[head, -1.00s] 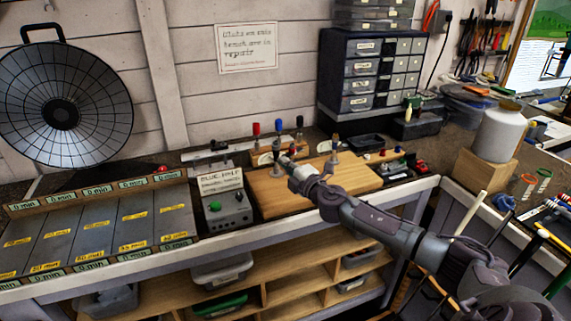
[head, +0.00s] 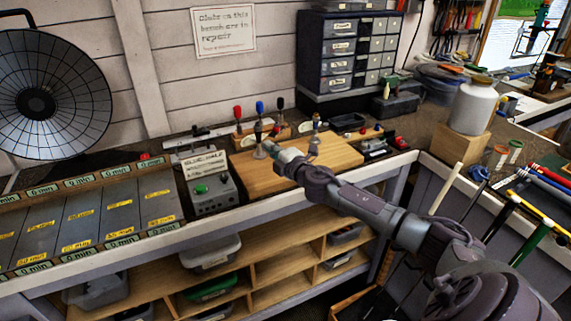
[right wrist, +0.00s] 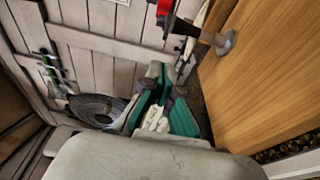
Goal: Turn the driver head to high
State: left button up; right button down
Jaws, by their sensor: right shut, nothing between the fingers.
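My right gripper (head: 270,148) is over the wooden board (head: 345,158) on the bench, close beside a small upright piece on a grey round base (head: 260,151). In the right wrist view its green-padded fingers (right wrist: 160,88) are shut and empty, left of the board's edge. A grey round foot (right wrist: 226,42) with a dark stem stands on the board there, apart from the fingers. A second upright fitting (head: 314,143) stands farther right on the board. I cannot tell for certain which piece is the driver head. My left gripper is out of view.
A grey box with a green button (head: 208,188) stands left of the board. Red, blue and black handles (head: 260,108) rise behind it. Sloped labelled trays (head: 85,215) fill the left of the bench. A white jar (head: 470,107) stands on a wooden block at right.

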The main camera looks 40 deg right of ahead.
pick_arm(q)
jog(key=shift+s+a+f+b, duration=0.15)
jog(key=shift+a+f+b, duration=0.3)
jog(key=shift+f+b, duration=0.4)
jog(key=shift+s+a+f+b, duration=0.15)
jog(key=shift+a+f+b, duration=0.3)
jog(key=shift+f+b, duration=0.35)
pick_arm(e)
jog(key=s, duration=1)
jog(key=shift+s+r, duration=0.2)
